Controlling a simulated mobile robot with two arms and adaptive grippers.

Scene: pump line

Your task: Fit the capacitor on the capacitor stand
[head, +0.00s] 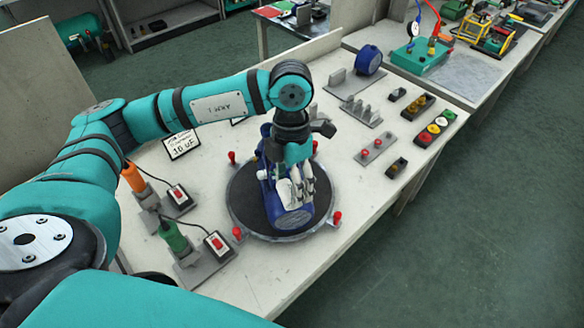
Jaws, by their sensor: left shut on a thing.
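My left gripper (297,190) points down over the blue motor (292,220) lying on the round dark turntable (243,205). It is shut on a pale piece (284,193) that looks like the capacitor, low against the motor. The fingers hide part of this piece, and I cannot tell whether it touches the motor. A small white cylindrical part (262,174) shows at the motor's left side. I cannot make out the capacitor stand for certain; the gripper covers much of the motor. My right gripper is not in view.
Red knobs (337,216) stand around the turntable. A 16 uF card (181,144) stands behind left. Grey holders (361,109), a blue round part (369,60) and button blocks (434,129) lie right. The front bench is clear.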

